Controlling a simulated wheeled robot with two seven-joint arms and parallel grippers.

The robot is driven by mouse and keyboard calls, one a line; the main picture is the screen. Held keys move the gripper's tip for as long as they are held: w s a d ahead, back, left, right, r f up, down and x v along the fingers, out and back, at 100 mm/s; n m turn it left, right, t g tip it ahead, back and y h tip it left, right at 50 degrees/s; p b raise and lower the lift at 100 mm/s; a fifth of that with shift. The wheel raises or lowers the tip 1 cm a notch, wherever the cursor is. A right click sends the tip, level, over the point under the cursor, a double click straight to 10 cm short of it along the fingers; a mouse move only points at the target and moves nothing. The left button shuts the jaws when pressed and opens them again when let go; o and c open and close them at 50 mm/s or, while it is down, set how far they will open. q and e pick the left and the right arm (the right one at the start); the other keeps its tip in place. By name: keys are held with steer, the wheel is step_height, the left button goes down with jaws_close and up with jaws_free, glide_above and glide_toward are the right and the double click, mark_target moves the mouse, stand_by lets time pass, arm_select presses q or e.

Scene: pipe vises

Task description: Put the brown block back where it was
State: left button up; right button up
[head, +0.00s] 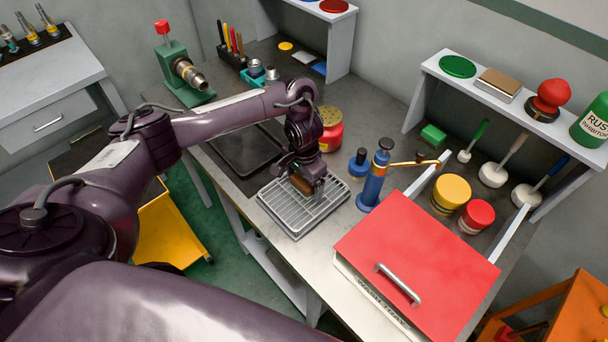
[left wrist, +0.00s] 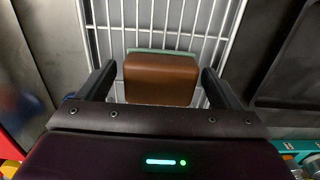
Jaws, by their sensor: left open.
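The brown block (head: 301,184) is at the wire rack in the grey tray (head: 283,210) on the bench. In the left wrist view the brown block (left wrist: 160,78) has a thin pale green edge along its far side, with rack wires beyond it. My left gripper (head: 309,190) is over the tray. It also shows in the left wrist view (left wrist: 158,88), its open fingers on either side of the block, with a gap visible on each side. The frames do not show clearly whether the block rests on the wires. My right gripper is not in view.
A dark tray (head: 247,150) lies left of the rack. A wall shelf (head: 452,66) holds a tan-topped block (head: 498,84) and other items.

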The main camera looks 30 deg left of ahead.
arm_select(q)
step_height(320, 180, up, 12)
steer(key=p, duration=0.4)
steer(key=shift+r, duration=0.1)
stand_by(0.4)
